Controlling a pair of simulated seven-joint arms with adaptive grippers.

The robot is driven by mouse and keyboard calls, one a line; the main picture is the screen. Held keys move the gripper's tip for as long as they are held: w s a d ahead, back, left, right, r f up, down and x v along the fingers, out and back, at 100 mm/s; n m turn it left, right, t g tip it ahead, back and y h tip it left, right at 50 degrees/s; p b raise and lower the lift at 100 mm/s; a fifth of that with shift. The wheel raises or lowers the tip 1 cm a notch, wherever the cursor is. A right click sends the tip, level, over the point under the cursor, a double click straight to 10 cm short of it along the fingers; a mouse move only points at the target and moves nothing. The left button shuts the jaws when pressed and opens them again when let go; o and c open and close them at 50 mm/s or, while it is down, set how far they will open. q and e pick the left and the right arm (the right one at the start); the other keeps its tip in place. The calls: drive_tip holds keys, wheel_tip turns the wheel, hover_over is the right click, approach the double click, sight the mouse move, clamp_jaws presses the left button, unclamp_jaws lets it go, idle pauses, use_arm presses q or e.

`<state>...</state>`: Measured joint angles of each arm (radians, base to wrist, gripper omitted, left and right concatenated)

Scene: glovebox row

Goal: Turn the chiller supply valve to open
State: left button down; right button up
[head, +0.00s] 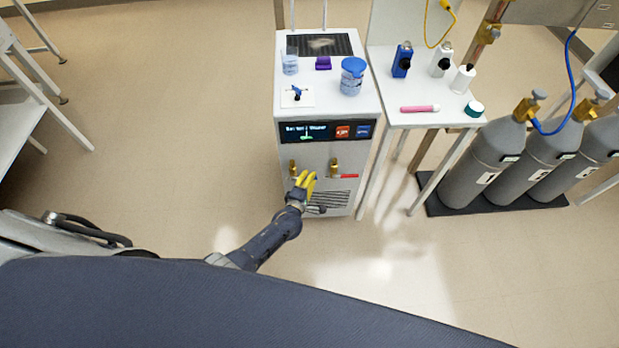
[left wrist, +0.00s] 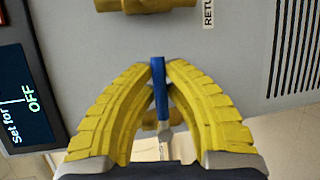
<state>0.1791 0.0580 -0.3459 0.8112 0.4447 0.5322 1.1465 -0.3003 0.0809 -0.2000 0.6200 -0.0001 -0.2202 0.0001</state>
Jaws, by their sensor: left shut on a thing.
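The chiller (head: 318,135) is a white upright cabinet with a dark display panel. Two brass valves sit low on its front. The left brass valve (head: 292,166) is at my left gripper (head: 306,181), whose yellow fingers hide its handle in the head view. In the left wrist view, my left gripper (left wrist: 158,66) is shut on a blue lever (left wrist: 160,95). The lever runs up the picture from a brass body (left wrist: 152,122) partly hidden behind the fingers. The right valve (head: 335,166) has a red handle (head: 349,176) pointing right. My right gripper is in neither view.
The return label (left wrist: 208,12) is beside the other brass valve (left wrist: 145,4). A side table (head: 440,112) with bottles and grey gas cylinders (head: 485,160) stand right of the chiller. Floor to its left is clear.

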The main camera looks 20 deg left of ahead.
use_arm(q)
drive_tip(key=shift+r, duration=0.15)
idle(0.4)
drive_tip(key=shift+a+r+n+t+h, duration=0.15)
drive_tip(key=shift+r+n+t+h, duration=0.15)
drive_tip(key=shift+r+n+t, duration=0.65)
drive_tip(key=shift+s+a+r+n+t, duration=0.15)
drive_tip(key=shift+r+n, duration=0.15)
drive_tip(key=shift+n, duration=0.4)
drive_tip(key=shift+w+a+r+n+t, duration=0.15)
drive_tip(key=shift+r+n, duration=0.1)
drive_tip(key=shift+n, duration=0.4)
drive_tip(key=shift+s+a+r+n+t, duration=0.15)
drive_tip(key=shift+r+n, duration=0.15)
drive_tip(key=shift+n, duration=0.4)
drive_tip(key=c, duration=1.4)
unclamp_jaws()
drive_tip(key=shift+f, duration=0.1)
drive_tip(key=shift+c, duration=0.2)
drive_tip(key=s+a, duration=0.1)
drive_tip(key=s, duration=1.1)
drive_tip(key=shift+f, duration=0.45)
